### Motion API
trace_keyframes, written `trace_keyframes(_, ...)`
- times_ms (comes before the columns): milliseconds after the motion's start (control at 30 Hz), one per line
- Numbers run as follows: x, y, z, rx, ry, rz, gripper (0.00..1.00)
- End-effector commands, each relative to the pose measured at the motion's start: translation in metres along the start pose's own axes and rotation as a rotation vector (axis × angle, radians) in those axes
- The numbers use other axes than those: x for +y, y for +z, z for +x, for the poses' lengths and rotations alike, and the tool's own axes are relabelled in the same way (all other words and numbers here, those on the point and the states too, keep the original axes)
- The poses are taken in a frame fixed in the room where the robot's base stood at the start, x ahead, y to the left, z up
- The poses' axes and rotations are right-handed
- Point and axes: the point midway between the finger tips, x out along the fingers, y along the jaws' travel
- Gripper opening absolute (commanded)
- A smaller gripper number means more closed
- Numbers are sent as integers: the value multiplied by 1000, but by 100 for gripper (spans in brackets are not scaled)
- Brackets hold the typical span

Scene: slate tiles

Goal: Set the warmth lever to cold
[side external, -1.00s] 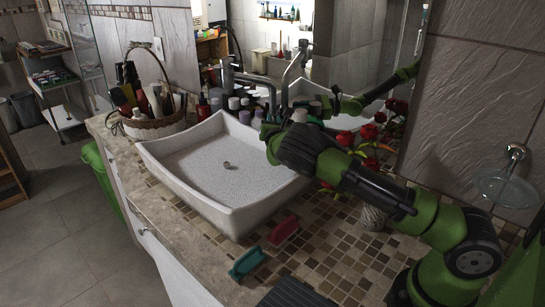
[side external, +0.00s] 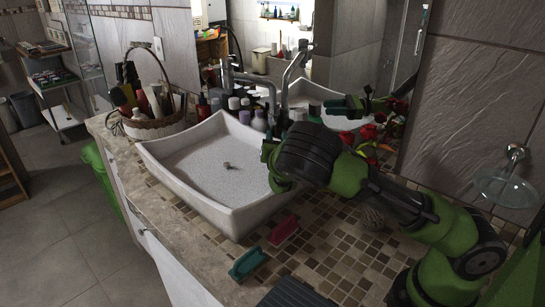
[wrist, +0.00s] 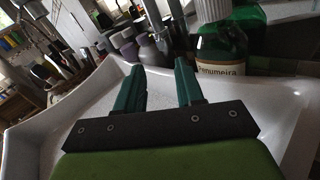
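The white sink (side external: 190,177) fills the counter's middle. Bottles (side external: 258,119) line its back edge; a green labelled bottle (wrist: 222,45) is just beyond my fingers. A basket (side external: 155,125) stands left, red flowers (side external: 368,135) right. Teal (side external: 247,264) and pink (side external: 284,230) items lie in front.

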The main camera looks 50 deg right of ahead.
Motion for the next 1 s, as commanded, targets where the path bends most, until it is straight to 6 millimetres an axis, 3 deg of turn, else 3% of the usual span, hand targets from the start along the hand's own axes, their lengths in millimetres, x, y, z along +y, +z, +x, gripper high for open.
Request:
trace_keyframes(200,1,0,-40,0,1,0,37)
trace_keyframes(500,0,1,-54,-1,-1,1,37)
trace_keyframes(667,0,0,-54,-1,-1,0,37)
trace_keyframes(800,-9,2,-48,-5,-22,1,16)
trace_keyframes(900,-8,11,-28,-32,-55,77,0)
trace_keyframes(1000,5,38,0,-127,-127,323,0)
